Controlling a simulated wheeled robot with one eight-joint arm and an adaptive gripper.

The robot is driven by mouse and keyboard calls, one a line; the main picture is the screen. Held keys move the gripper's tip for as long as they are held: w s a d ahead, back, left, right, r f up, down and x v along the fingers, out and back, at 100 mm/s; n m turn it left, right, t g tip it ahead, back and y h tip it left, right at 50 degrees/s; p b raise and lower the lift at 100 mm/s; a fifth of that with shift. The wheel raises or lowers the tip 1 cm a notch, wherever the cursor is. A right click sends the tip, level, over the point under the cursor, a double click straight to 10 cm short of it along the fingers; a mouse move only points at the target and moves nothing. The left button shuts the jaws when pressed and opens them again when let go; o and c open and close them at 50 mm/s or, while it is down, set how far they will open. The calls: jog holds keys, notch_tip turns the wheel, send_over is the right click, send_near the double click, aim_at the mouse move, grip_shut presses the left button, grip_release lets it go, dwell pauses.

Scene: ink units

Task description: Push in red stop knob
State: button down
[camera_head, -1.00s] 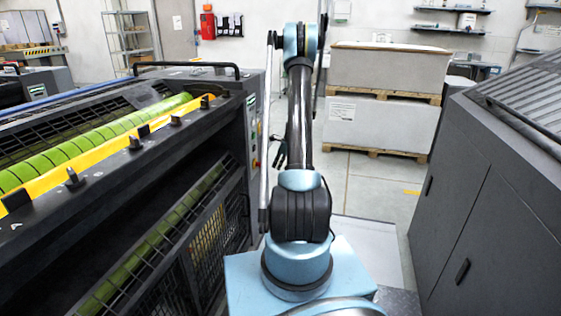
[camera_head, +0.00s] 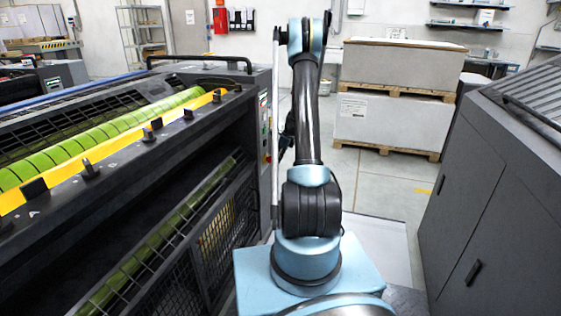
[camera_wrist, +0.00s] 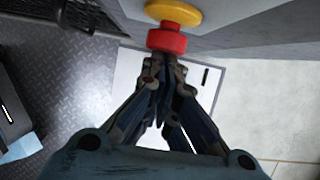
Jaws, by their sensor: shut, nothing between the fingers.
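The red stop knob (camera_wrist: 167,40) shows at the top middle of the wrist view, on a yellow round base (camera_wrist: 173,12) fixed to a grey machine panel (camera_wrist: 255,22). My gripper (camera_wrist: 164,64) is shut and empty. Its fingertips are right at the red knob's near edge in the wrist view; I cannot tell whether they touch it. In the head view my gripper (camera_head: 287,135) is a small dark shape beside the end panel of the left ink unit (camera_head: 262,125), partly hidden behind my arm.
A grey cabinet (camera_head: 490,200) stands close on the right. Pallet stacks (camera_head: 390,120) stand ahead. The floor between the machine and the cabinet is open. A dark patterned floor plate (camera_wrist: 75,80) lies at the left of the wrist view.

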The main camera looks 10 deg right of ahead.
dwell(0.3)
jog(key=s+d+r, duration=0.3)
jog(key=d+r, duration=0.3)
jog(key=r, duration=0.3)
jog(key=shift+s+d, duration=0.35)
jog(key=shift+s, duration=0.05)
jog(key=shift+r, duration=0.1)
